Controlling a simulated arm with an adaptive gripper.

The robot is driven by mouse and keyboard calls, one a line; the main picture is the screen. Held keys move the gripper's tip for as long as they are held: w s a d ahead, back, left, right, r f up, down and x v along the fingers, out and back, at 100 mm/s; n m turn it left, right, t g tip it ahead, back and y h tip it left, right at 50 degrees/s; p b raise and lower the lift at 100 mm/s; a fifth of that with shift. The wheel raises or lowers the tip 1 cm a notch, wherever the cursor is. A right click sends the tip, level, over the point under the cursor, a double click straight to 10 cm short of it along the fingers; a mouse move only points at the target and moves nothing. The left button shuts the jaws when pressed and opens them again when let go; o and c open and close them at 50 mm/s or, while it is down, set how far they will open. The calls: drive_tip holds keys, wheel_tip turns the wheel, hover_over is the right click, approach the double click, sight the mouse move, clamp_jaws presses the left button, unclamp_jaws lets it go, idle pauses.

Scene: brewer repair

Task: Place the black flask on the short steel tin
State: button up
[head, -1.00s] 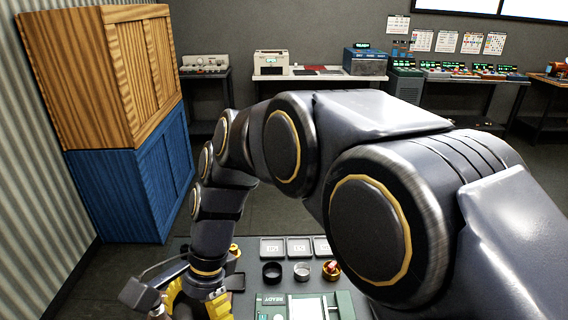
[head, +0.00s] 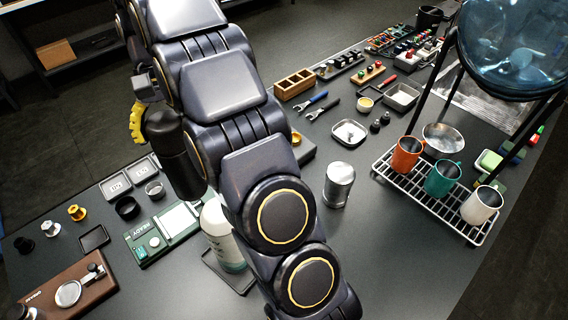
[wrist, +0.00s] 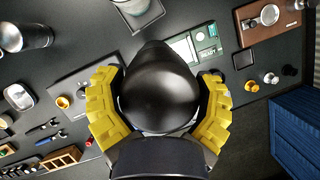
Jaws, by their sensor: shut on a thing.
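The black flask (head: 172,150) is held in the air over the left part of the bench in the head view. It also fills the middle of the wrist view (wrist: 160,88). My gripper (wrist: 160,105) is shut on it, with a yellow finger on each side. One yellow finger shows in the head view at the flask's upper left. The short steel tin (head: 339,184) stands upright on the bench, right of my arm and well apart from the flask. In the wrist view the tin (wrist: 30,37) is at the upper left. Nothing is seen on its top.
A white bottle (head: 221,240) stands on a dark tray close to my arm. A wire rack with mugs (head: 438,180) lies right of the tin, under a blue water jug (head: 515,45). A square steel dish (head: 349,132) lies behind the tin. Bench in front of the tin is clear.

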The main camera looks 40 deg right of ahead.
drive_tip(key=s+d+r+m+t+y, duration=0.1)
drive_tip(key=s+d+m+t, duration=0.1)
drive_tip(key=d+m, duration=0.5)
drive_tip(key=s+d+r+m+t+y, duration=0.1)
drive_tip(key=s+d+m+t, duration=0.1)
drive_tip(key=d+m, duration=0.5)
drive_tip(key=d, duration=0.3)
drive_tip(key=shift+s+r+t, duration=0.25)
drive_tip(key=shift+r+t, duration=0.05)
drive_tip(key=shift+r, duration=0.1)
drive_tip(key=s+d+m+t, duration=0.1)
drive_tip(key=d+m, duration=0.1)
drive_tip(key=m, duration=0.1)
drive_tip(key=s+d+r+m+t+h, duration=0.1)
drive_tip(key=s+d+m, duration=0.1)
drive_tip(key=m, duration=0.1)
drive_tip(key=s+d+m, duration=0.2)
drive_tip(key=d+m, duration=0.1)
drive_tip(key=shift+r+t, duration=0.4)
drive_tip(key=s+d+r+m+h, duration=0.2)
drive_tip(key=s+d+m+h, duration=0.1)
drive_tip(key=s+d+m, duration=0.4)
drive_tip(key=shift+m+t, duration=0.4)
drive_tip(key=shift+m, duration=0.4)
drive_tip(key=f, duration=0.8)
drive_tip(key=shift+a+f, duration=0.2)
drive_tip(key=shift+a, duration=0.2)
drive_tip(key=o, duration=1)
drive_tip(key=shift+o, duration=0.2)
